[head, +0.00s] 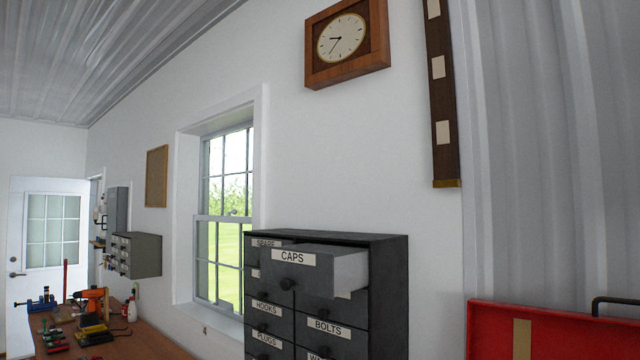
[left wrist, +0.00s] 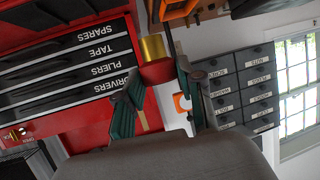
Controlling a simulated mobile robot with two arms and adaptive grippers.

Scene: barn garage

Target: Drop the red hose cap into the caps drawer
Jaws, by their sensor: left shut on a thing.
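The caps drawer (head: 290,268), a dark drawer labelled CAPS with a round knob and pale sides, is pulled out at the top of a dark drawer cabinet (head: 387,290) in the head view. Its inside is hidden from this low angle. In the left wrist view my left gripper (left wrist: 160,80), with green-padded fingers, is shut on the red hose cap (left wrist: 158,71). A brass-coloured cylinder (left wrist: 152,47) shows right against the cap. Neither gripper shows in the head view, so the cap's distance from the drawer cannot be told.
Other drawers, labelled HOOKS, BOLTS and PLUGS, are shut below. A window (head: 225,215) is left of the cabinet, with a cluttered workbench (head: 135,345) farther left. A red box (head: 560,332) stands at lower right. A red tool chest (left wrist: 70,125) fills the wrist view's left.

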